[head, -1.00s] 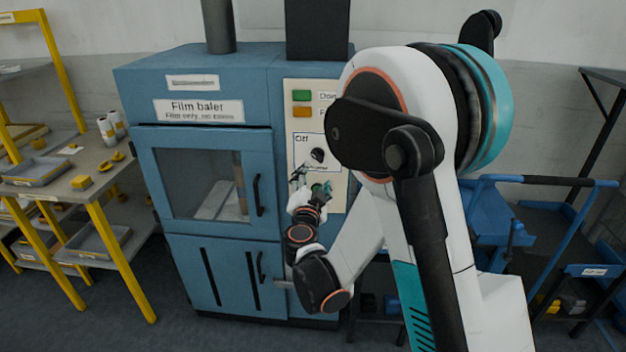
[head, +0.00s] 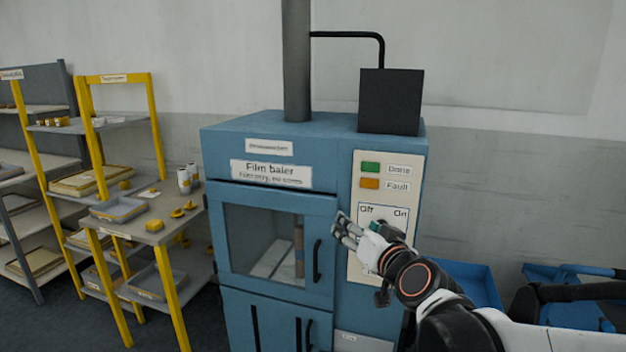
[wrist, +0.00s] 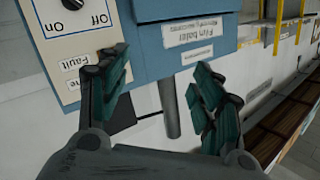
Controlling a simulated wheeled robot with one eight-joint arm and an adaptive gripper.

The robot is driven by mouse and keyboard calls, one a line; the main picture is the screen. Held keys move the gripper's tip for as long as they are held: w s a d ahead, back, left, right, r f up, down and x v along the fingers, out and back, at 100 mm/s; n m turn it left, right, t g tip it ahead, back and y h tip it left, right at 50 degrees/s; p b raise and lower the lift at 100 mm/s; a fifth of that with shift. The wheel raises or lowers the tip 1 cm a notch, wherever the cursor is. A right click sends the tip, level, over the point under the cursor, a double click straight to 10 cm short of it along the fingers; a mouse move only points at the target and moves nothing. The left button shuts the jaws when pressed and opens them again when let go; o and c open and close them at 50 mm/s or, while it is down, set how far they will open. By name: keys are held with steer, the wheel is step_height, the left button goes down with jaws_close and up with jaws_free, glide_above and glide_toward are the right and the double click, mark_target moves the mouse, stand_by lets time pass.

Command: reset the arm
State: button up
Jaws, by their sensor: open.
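My gripper (head: 345,230) is in front of the blue film baler (head: 215,160), near the lower left of its cream control panel (head: 352,262). In the wrist view my gripper (wrist: 160,85) shows its two teal-padded fingers spread apart with nothing between them. The wrist view is turned, so the panel's Off and On lettering appears upside down. The panel bears a green Done light (head: 371,168) and an orange Fault light (head: 369,183). The panel's dial is mostly hidden behind my gripper in the head view; a black knob (wrist: 86,4) shows at the wrist view's top edge.
The baler door (head: 230,190) is closed, with a black handle (head: 317,260). A yellow-framed shelf (head: 160,120) with trays and white rolls (head: 184,181) stands at the left. Blue bins (head: 468,280) and a cart (head: 575,312) are at the lower right. Wall space above the arm is clear.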

steer(key=s+d+f+g+h, duration=0.2)
steer(key=s+d+f+g, duration=0.2)
steer(key=s, duration=0.8)
steer(key=s+d+f+n+g+h, duration=0.1)
steer(key=s+d+f+g, duration=0.3)
steer(key=s, duration=0.9)
step_height(320, 180, down, 3)
steer(key=shift+d+f+g+h, duration=0.25)
steer(key=shift+d+h, duration=0.35)
steer(key=shift+d, duration=0.65)
steer(key=shift+r, duration=0.1)
steer(key=shift+c, duration=0.2)
